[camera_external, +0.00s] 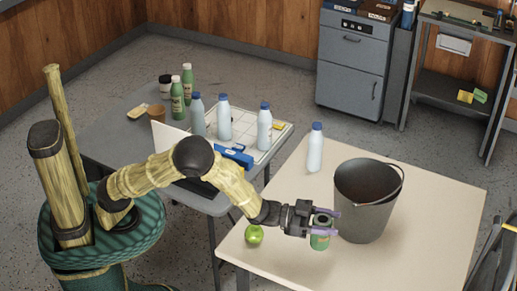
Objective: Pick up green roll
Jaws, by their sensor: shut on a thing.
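The green roll (320,242) is upright at the front of the beige table (430,225), left of the grey bucket. My gripper (323,221) reaches it from the left, with its purple fingers shut on either side of the roll's upper part. The fingers hide some of the roll. I cannot tell whether the roll's base touches the table top or is slightly above it.
A green apple (254,235) lies just left of my gripper. The grey bucket (364,215) stands close on the right. A white bottle (315,150) stands at the back. A grey table (100,140) behind holds several bottles and a laptop.

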